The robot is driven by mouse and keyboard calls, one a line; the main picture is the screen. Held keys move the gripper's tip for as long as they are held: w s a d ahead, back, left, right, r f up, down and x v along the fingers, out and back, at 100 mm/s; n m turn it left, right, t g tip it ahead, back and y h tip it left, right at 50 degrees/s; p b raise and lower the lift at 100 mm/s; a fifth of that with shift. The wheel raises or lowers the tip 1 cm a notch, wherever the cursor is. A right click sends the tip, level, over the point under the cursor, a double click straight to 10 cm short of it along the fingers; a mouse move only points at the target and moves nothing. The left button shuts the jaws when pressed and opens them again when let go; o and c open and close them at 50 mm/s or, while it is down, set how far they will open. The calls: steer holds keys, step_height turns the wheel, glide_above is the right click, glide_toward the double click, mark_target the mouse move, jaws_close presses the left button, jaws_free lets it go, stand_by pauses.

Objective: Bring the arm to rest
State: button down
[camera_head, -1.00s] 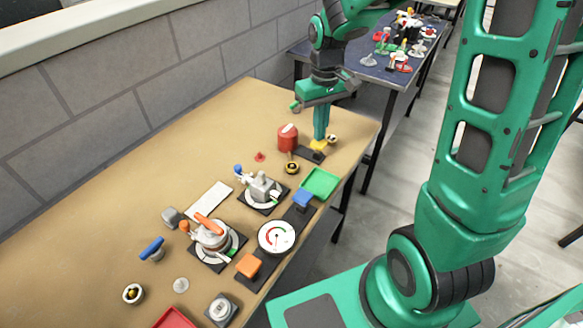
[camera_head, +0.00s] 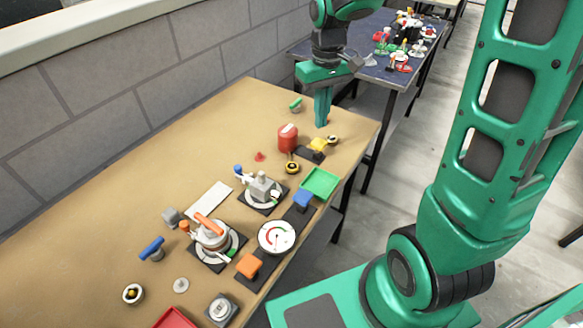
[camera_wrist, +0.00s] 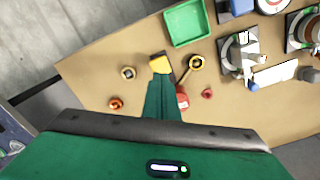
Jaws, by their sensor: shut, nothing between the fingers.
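My gripper (camera_head: 322,122) is shut and empty. In the head view it points down over the far end of the tan table (camera_head: 110,195), just behind a yellow block (camera_head: 318,144) on a dark base. A red canister (camera_head: 288,138) stands to its left, apart from it. In the wrist view my gripper (camera_wrist: 162,80) points at the table near the yellow block (camera_wrist: 158,63), with part of the red canister (camera_wrist: 182,98) showing beside the fingers. My arm is bent, with its forearm rising out of the top of the head view.
A green tray (camera_head: 320,182), a dial gauge (camera_head: 276,237), an orange-handled valve (camera_head: 211,235) and a grey valve (camera_head: 262,190) stand on the table. A grey wall (camera_head: 150,80) runs along the left. A second table (camera_head: 360,60) with several items stands behind.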

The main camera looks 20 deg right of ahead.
steer(key=shift+r, duration=0.35)
steer(key=s+d+m, duration=0.3)
steer(key=s+d, duration=0.2)
steer(key=s, duration=0.7)
steer(key=s+d+r+m, duration=0.1)
steer(key=s+d+m, duration=0.3)
steer(key=s, duration=0.9)
steer(key=shift+s+d+r+m, duration=0.25)
steer(key=shift+s+d+m, duration=0.05)
steer(key=shift+d, duration=0.9)
steer(key=shift+w+f, duration=0.25)
steer(key=shift+w, duration=0.4)
